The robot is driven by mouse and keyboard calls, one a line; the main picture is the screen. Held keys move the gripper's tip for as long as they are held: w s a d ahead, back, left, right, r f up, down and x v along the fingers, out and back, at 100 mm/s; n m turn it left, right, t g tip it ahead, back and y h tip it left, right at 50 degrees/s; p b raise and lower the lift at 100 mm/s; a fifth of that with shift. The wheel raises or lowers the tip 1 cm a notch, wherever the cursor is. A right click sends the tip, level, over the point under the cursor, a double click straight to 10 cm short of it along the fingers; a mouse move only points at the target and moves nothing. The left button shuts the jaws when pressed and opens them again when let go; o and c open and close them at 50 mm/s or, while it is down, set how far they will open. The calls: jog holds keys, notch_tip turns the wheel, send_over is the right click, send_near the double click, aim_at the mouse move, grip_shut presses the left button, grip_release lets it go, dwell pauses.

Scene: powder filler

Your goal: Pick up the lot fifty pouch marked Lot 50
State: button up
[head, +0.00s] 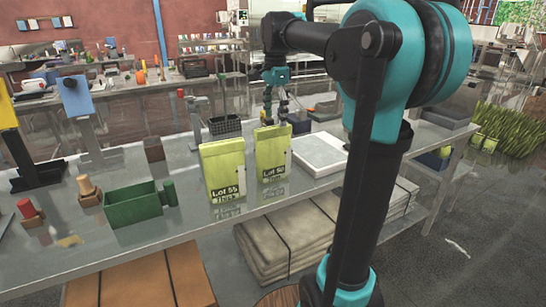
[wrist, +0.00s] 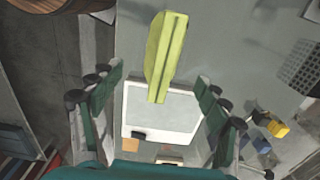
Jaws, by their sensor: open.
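The Lot 50 pouch (head: 273,153) is yellow-green and stands upright on the metal bench, its dark printed label facing the head camera. A similar pouch marked Lot 55 (head: 223,168) stands to its left. My gripper (head: 275,118) is open, pointing down above and slightly behind the Lot 50 pouch's top edge. In the wrist view one yellow-green pouch (wrist: 168,52) shows from above as a narrow shape, apparently the Lot 50 one. It lies between the directions of the open fingers (wrist: 155,88), with clear space to each finger. The fingers do not visibly hold it.
A white flat device (head: 320,153) is right of the Lot 50 pouch; it also shows in the wrist view (wrist: 163,110). A black mesh basket (head: 225,126) stands behind the pouches. A green bin (head: 132,205) is left. Stacked sacks (head: 275,250) lie below the bench.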

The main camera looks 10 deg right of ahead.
aim_at(273, 144)
notch_tip(273, 144, down, 6)
jog(key=shift+r, duration=0.25)
jog(key=f, duration=0.4)
jog(key=shift+w+a, duration=0.2)
jog(key=shift+a, duration=0.1)
jog(key=shift+f, duration=0.6)
jog(key=shift+f, duration=0.2)
jog(key=c, duration=1.1)
